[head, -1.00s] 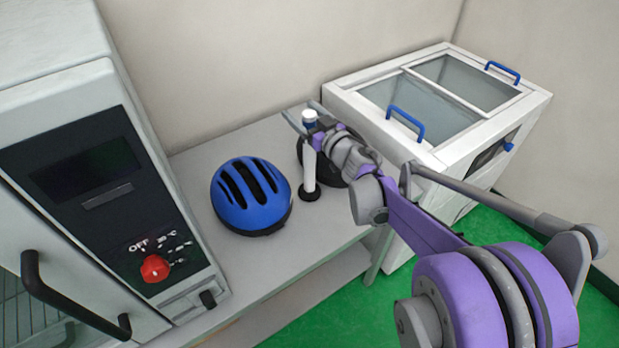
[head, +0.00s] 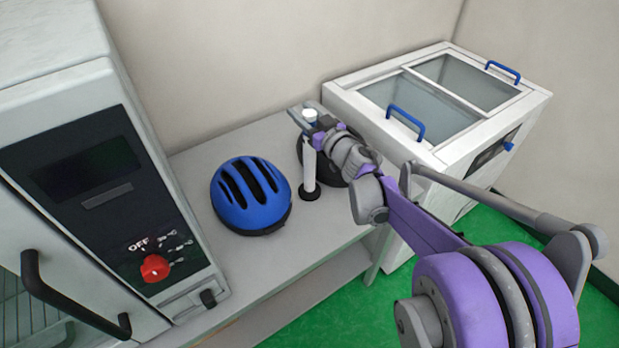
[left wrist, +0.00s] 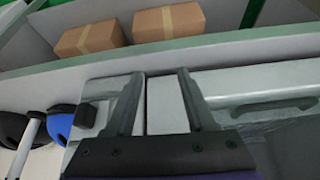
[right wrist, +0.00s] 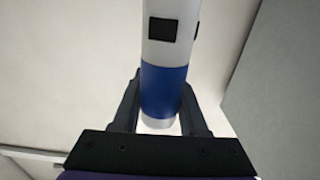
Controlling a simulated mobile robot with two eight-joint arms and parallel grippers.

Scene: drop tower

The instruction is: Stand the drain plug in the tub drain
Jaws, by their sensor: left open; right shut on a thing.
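The drain plug (head: 309,172) looks like a tall white tube with a dark foot, standing upright on the bench, its foot apparently touching the top. My right gripper (head: 311,123) is shut on it near its top. In the right wrist view the fingers (right wrist: 160,92) are either side of the plug's blue band, and the white tube (right wrist: 172,22) with a dark square runs away from them. My left gripper (left wrist: 157,78) shows only in the left wrist view, open and empty. I cannot make out the tub drain in any view.
A blue helmet (head: 250,195) lies left of the plug on the grey bench (head: 205,160). A dark round object (head: 335,160) sits behind it. A white chest with glass lids (head: 440,110) stands right; a cabinet with a red knob (head: 155,267) stands left. Cardboard boxes (left wrist: 170,22) show in the left wrist view.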

